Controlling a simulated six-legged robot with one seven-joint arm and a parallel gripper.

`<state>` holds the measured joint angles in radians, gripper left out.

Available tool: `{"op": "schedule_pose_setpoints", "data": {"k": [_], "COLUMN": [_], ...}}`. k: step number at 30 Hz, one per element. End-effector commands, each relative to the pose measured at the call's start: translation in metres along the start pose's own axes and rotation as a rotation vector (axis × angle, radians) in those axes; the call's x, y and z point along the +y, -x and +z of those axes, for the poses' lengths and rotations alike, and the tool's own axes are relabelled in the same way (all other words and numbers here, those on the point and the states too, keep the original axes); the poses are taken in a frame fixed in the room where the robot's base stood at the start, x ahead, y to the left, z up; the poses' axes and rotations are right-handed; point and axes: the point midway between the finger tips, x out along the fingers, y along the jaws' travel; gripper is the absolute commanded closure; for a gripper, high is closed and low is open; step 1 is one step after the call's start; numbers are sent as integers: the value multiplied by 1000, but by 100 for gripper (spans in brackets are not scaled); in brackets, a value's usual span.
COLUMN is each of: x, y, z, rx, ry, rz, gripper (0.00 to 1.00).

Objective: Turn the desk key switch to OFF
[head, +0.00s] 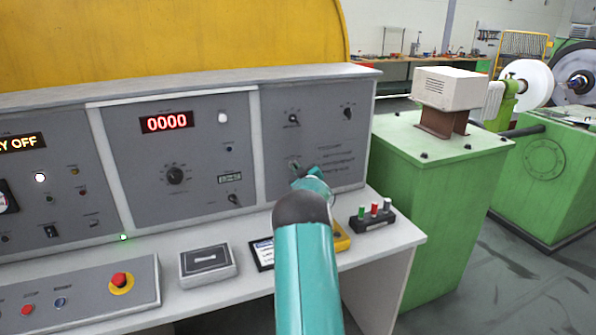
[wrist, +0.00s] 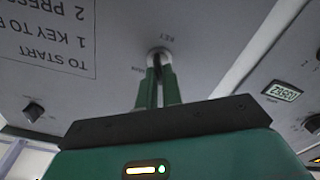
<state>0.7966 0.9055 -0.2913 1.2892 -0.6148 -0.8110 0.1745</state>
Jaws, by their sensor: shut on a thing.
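The desk key switch (wrist: 158,53) shows in the wrist view as a round silver collar on the grey panel, next to a "KEY" label. My gripper (wrist: 159,72) reaches up to it, its two green fingers close together and shut on the key at the collar. The fingers hide the key itself, so its exact angle cannot be read. In the head view my gripper (head: 301,173) is at the lower part of the right-hand panel, and my arm covers much of that spot.
The grey desk panel (head: 210,110) carries a red "0000" display (head: 166,122), a display ending in "Y OFF" (head: 20,142), and several knobs. On the ledge are a red button (head: 120,281), a grey box (head: 207,260) and a black block with coloured tops (head: 373,215). A green cabinet (head: 437,210) stands right.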

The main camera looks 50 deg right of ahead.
Motion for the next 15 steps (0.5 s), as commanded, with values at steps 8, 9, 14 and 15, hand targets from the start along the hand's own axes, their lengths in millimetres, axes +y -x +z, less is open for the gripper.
{"op": "schedule_pose_setpoints", "data": {"k": [8,9,14,15], "x": [-1,-1,-1,-1], "y": [0,0,0,0], "z": [0,0,0,0], "rx": [0,0,-1,-1], "ry": [180,197,248,256], "rz": [-1,-1,0,0], "gripper": [100,100,100,100]}}
